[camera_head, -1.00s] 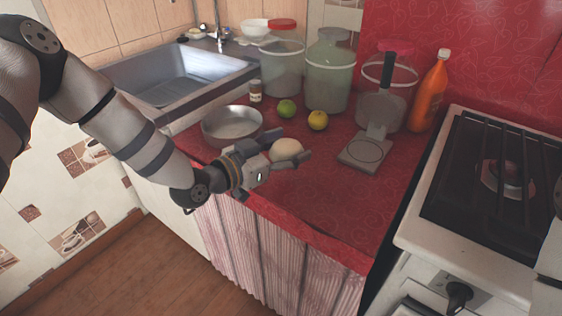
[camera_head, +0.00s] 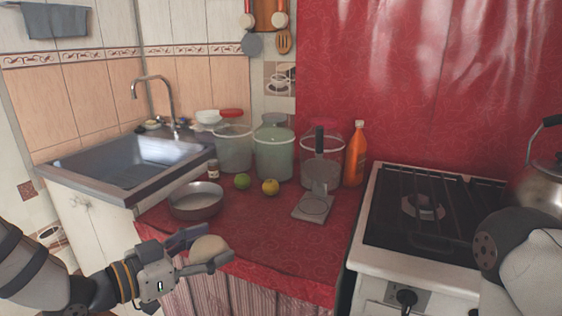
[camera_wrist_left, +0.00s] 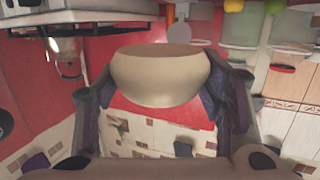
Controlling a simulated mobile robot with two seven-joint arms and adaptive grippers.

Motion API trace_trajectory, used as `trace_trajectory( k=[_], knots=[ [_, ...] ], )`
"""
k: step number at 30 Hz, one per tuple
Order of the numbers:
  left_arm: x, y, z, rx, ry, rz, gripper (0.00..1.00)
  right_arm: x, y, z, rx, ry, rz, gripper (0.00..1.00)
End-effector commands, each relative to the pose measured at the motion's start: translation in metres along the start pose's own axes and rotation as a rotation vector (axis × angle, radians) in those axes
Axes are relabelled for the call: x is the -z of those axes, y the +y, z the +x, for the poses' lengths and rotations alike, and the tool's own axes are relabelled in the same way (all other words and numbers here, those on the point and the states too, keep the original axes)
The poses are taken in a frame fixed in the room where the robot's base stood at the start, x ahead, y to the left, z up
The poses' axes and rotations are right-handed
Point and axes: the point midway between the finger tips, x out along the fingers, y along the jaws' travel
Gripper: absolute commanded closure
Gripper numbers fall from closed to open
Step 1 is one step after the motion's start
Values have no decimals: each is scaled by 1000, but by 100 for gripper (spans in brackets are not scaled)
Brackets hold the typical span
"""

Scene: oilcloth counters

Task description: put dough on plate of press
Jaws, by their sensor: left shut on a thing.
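My left gripper (camera_head: 206,254) is shut on the pale, rounded dough (camera_head: 209,246). It holds the dough around the front left edge of the red counter, short of the press. In the left wrist view the dough (camera_wrist_left: 160,78) sits between the two dark fingers. The grey press (camera_head: 313,206) stands open on the counter, farther back and to the right. Its flat square plate lies at the front and its upper part with a dark handle (camera_head: 320,142) stands upright behind. The plate looks bare. My right arm shows at the right edge, but its gripper is out of view.
A metal pan (camera_head: 196,202), a green fruit (camera_head: 242,181) and a yellow fruit (camera_head: 270,187) stand left of the press. Jars (camera_head: 273,152) and an orange bottle (camera_head: 355,154) stand behind. The stove (camera_head: 430,215) is right. The red counter (camera_head: 275,232) before the press is clear.

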Motion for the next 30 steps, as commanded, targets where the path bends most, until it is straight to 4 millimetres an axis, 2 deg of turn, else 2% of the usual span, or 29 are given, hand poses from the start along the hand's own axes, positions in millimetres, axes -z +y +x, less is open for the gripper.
trace_trajectory(
  k=[1, 3, 6, 9, 11, 14, 17, 21, 24, 27, 30],
  knots=[
    [-9, 8, -22, -39, 0, 0, 70, 0, 0, 0, 0, 0, 0, 60],
    [-19, 25, -49, -100, 2, 9, 70, 0, 0, 0, 0, 0, 0, 60],
    [-27, 47, -78, -169, 4, 23, 70, 0, 0, 0, 0, 0, 0, 60],
    [-31, 59, -92, -204, 2, 30, 70, 0, 0, 0, 0, 0, 0, 60],
    [-31, 59, -91, -203, 2, 32, 70, 0, 0, 0, 0, 0, 0, 60],
    [-26, 44, -71, -164, 3, 30, 70, 0, 0, 0, 0, -1, 0, 60],
    [-15, 21, -37, -92, 4, 19, 70, 0, 0, 0, 0, -1, 0, 60],
    [11, -4, 21, 30, 5, 0, 70, 0, 0, 0, 0, 0, 0, 60],
    [29, -10, 57, 104, 4, -12, 70, 0, 0, 0, 0, 0, 0, 60],
    [40, -11, 78, 151, 2, -21, 70, 0, 0, 0, 0, 0, 0, 60],
    [44, -12, 87, 172, 3, -23, 70, 0, 0, 0, 0, 0, 0, 60]
  ],
)
